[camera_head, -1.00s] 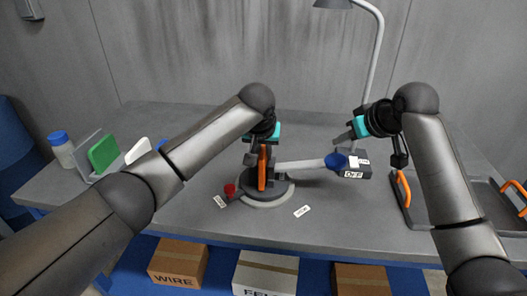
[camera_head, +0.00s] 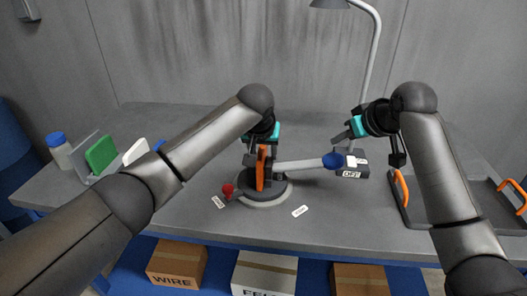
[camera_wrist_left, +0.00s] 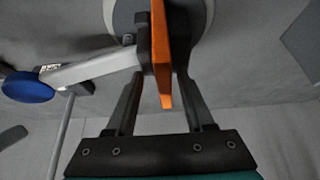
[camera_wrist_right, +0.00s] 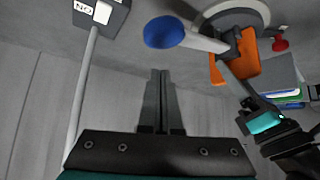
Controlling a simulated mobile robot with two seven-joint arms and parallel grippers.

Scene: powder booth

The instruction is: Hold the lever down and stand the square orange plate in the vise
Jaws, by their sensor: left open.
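The square orange plate (camera_head: 262,170) stands upright at the vise (camera_head: 266,195), edge-on in the head view; how deep it sits between the jaws is hidden. My left gripper (camera_head: 260,150) is open above the vise, with its fingers on either side of the plate in the left wrist view (camera_wrist_left: 160,95); contact cannot be told. The grey lever (camera_head: 302,166) sticks out to the right from the vise and ends in a blue knob (camera_head: 333,161). My right gripper (camera_head: 338,138) is shut and empty, above the knob and apart from it. The knob shows beyond its fingertips in the right wrist view (camera_wrist_right: 163,32).
A dark box with a switch label (camera_head: 353,165) and a lamp stand behind the knob. A rack with green and white plates (camera_head: 101,153) and a blue-capped bottle (camera_head: 58,150) are at left. A tray with orange handles (camera_head: 400,188) lies at right. A red knob (camera_head: 228,190) sits beside the vise.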

